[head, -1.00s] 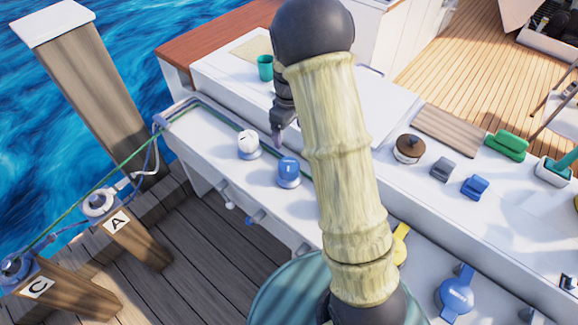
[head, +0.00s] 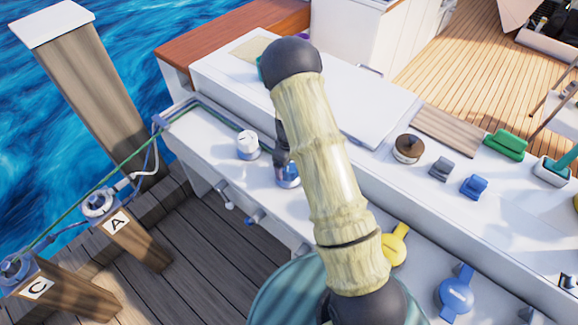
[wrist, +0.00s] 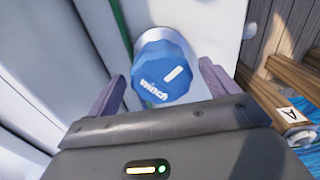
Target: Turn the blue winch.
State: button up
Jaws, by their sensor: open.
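The blue winch (wrist: 163,82) is a ridged round knob with a white mark and the word "winch" on its top. In the head view the blue winch (head: 289,178) stands on the white ledge, partly hidden by my arm. My gripper (wrist: 163,92) is open, with one purple-grey finger on each side of the knob in the wrist view. There is a gap between each finger and the knob, and I cannot tell the exact height. In the head view my gripper (head: 282,168) is right over the winch, mostly dark and partly hidden.
A white knob (head: 248,145) stands just left of the winch. A green rope (head: 120,167) runs from the ledge to the posts marked A and C. A yellow handle (head: 394,244) and a larger blue knob (head: 457,294) are to the right. Small levers stick out below the ledge.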

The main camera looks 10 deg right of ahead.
jog(key=shift+a+f, duration=0.1)
jog(key=shift+f, duration=0.65)
jog(key=shift+w, duration=0.1)
jog(key=c, duration=1)
jog(key=shift+m, duration=0.5)
jog(key=m, duration=0.2)
jog(key=shift+m+p, duration=0.6)
jog(key=shift+m, duration=2)
